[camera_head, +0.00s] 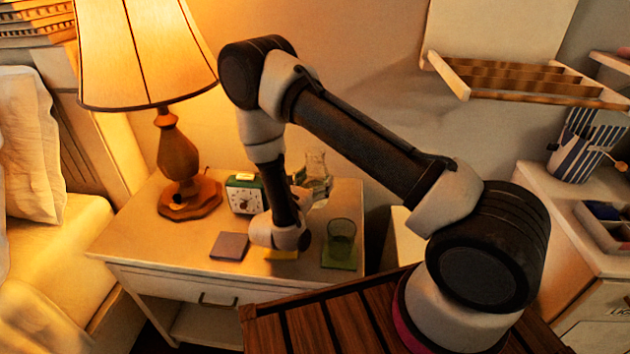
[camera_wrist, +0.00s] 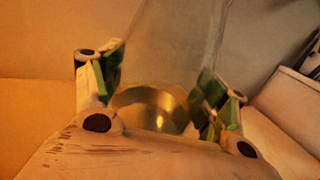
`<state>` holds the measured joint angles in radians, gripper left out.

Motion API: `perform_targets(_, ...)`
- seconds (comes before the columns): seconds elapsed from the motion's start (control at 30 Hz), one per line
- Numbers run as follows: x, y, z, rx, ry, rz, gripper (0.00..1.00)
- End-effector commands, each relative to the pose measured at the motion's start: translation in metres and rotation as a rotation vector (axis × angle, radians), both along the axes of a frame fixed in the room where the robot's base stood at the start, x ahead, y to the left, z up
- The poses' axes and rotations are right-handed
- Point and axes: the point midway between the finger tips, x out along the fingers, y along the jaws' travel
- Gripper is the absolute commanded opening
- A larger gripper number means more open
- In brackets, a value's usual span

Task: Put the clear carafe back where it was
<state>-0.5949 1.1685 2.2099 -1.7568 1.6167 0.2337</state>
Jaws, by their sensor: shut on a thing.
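The clear carafe (camera_head: 318,172) is above the back right part of the nightstand, partly hidden behind my arm. My gripper (camera_head: 304,191) is shut on it. In the wrist view the clear glass of the carafe (camera_wrist: 175,55) stands between the two green-padded fingers of my gripper (camera_wrist: 162,95). Its base is hidden in the head view, so I cannot tell whether it touches the nightstand top (camera_head: 190,244). A yellow coaster (camera_head: 282,254) lies near the front, partly covered by my wrist.
A green glass (camera_head: 341,236) stands on a green coaster (camera_head: 339,262) at the right. A purple-grey coaster (camera_head: 230,246) lies empty at the left. A green clock (camera_head: 243,194) and a lit lamp (camera_head: 178,165) stand behind.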

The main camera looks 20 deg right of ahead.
Motion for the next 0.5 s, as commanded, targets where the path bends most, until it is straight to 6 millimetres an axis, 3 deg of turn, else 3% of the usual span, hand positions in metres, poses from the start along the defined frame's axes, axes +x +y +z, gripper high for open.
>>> perform_targets(0.2, 0.0001, 0.0001, -0.0016, -0.001, -0.001, 0.0, 0.23)
perform_targets(0.23, 0.0, 0.0, -0.0026, 0.0, 0.0, 0.0, 0.76)
perform_targets(0.33, 0.0, 0.0, -0.0022, 0.0, 0.0, 0.0, 0.94)
perform_targets(0.5, -0.0001, -0.0001, -0.0022, 0.0, 0.0, 0.0, 0.95)
